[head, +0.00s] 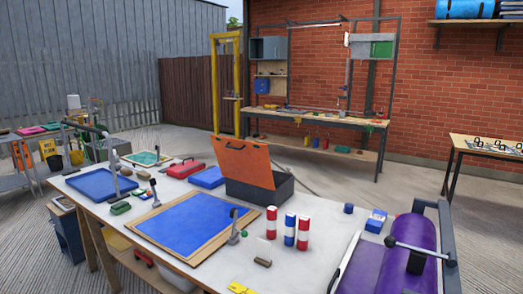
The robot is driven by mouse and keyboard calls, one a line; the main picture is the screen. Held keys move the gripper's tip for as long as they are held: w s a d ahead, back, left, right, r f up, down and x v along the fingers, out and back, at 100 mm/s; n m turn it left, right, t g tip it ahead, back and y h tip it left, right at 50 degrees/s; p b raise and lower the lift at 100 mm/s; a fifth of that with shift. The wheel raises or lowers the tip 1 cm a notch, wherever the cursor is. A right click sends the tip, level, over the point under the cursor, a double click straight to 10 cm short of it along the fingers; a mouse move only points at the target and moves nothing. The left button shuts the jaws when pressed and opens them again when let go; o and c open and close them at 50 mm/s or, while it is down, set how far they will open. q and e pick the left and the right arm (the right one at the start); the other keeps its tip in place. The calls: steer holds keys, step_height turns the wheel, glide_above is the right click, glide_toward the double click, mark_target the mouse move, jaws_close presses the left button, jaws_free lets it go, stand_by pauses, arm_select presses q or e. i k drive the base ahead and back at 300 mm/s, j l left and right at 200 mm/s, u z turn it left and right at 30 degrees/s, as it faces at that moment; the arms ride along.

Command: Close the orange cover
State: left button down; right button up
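The orange cover (246,164) is the lid of a dark grey box (283,192) on the white worktable. It stands open, raised steeply and leaning back to the left, with a dark handle near its top edge. The box's front and right walls show, and the cover hides part of its inside. Neither of my grippers is in view, and nothing is seen touching the cover.
Red-white and blue-white cylinders (290,229) stand in front of the box. A blue panel (190,222) lies left of them, with upright clamps at its edges. A purple roll (395,262) fills the right end. A red case (185,168) and a blue tray (97,184) lie further left.

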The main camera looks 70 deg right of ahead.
mark_target(242, 161)
steer(key=i+z, duration=0.25)
steer(key=z, duration=0.2)
steer(key=i+z, duration=0.25)
steer(key=z, duration=0.25)
steer(key=i+j+z, duration=0.1)
steer(key=i+z, duration=0.15)
steer(key=z, duration=0.2)
steer(key=i+j+z, duration=0.2)
steer(key=z, duration=0.3)
